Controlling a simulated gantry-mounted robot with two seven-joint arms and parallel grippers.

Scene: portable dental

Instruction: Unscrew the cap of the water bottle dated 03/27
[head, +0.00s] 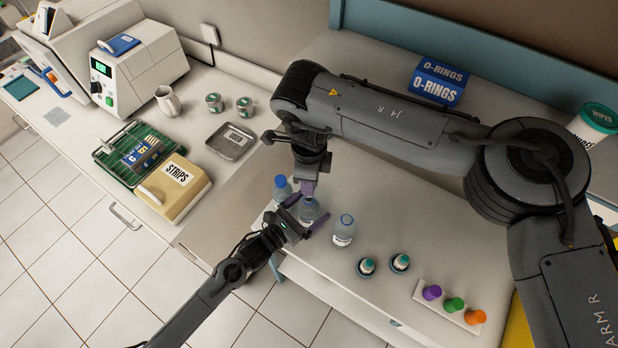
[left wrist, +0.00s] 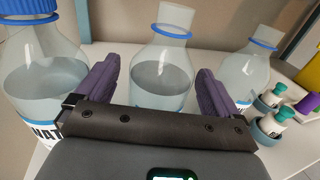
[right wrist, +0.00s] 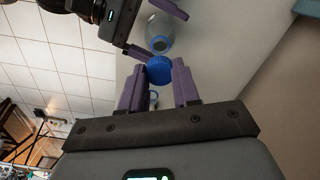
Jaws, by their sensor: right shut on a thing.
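Three clear water bottles stand in a row on the counter; no date is readable. The left bottle (head: 282,189) has a blue cap. The middle bottle (left wrist: 160,72) shows a bare neck above its blue ring. The right bottle (head: 343,232) also shows a bare neck. My left gripper (head: 308,218) is open, its fingers on either side of the middle bottle with gaps. My right gripper (right wrist: 158,72) is shut on a blue cap (right wrist: 159,69), held just above the bottles. The middle bottle's top is partly hidden by grippers in the head view.
Two small teal-capped vials (head: 367,267) and a rack (head: 448,310) with purple, green and orange caps stand to the right. A metal tray (head: 232,141), STRIPS box (head: 174,187) and mug (head: 168,101) lie left. An O-RINGS box (head: 438,82) sits behind.

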